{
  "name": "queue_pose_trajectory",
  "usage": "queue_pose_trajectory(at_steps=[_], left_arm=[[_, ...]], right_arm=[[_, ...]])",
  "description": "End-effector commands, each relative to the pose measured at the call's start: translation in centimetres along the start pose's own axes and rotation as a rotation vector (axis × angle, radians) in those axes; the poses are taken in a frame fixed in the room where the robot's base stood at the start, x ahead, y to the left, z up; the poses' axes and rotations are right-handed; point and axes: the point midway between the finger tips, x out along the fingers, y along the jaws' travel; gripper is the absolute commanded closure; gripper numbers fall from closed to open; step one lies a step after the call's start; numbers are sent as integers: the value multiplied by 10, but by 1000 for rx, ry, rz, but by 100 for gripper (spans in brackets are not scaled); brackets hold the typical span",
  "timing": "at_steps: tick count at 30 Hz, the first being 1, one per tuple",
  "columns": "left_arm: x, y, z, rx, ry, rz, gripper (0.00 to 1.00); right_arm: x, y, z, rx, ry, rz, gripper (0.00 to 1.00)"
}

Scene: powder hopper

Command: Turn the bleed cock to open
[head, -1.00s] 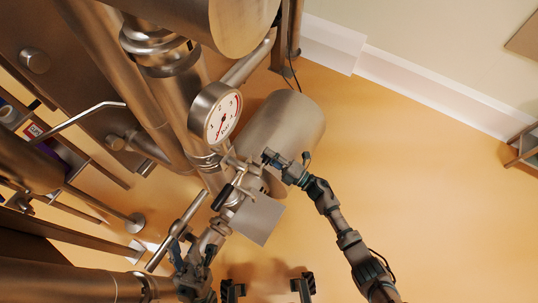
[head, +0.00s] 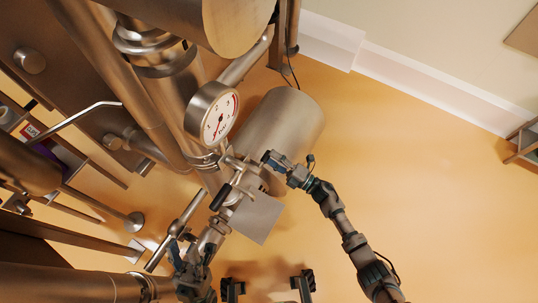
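Below the round pressure gauge (head: 212,113) in the head view is a small metal fitting with a black-gripped lever (head: 221,196); it looks like the bleed cock, but its setting is too small to tell. My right gripper (head: 270,158) is right of this fitting, in front of the metal cylinder, with a visible gap to the black lever. Whether its fingers are apart is unclear. My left gripper (head: 184,246) is at the lower left, below the black lever and close to a slanted metal rod. Its fingers are too small and dark to read.
A large metal cylinder (head: 285,125) lies behind the fitting. Thick pipes and a bent rod (head: 80,117) crowd the left. A grey plate (head: 256,220) is below the fitting. Open orange floor (head: 430,190) is to the right.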

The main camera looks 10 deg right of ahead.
Motion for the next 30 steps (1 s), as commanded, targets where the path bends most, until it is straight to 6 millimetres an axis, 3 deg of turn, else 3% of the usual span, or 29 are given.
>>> queue_pose_trajectory(at_steps=[6,12,18,30], left_arm=[[0,0,0,-1,-2,1,67],[0,0,0,-1,-2,1,67],[0,0,0,-1,-3,1,67],[0,0,3,-2,-6,2,67]], right_arm=[[-54,-4,1,2,-3,-7,51],[-87,-4,1,2,-4,-6,51],[-98,-3,2,4,-4,-3,51],[-98,-3,2,3,-4,-3,51]])
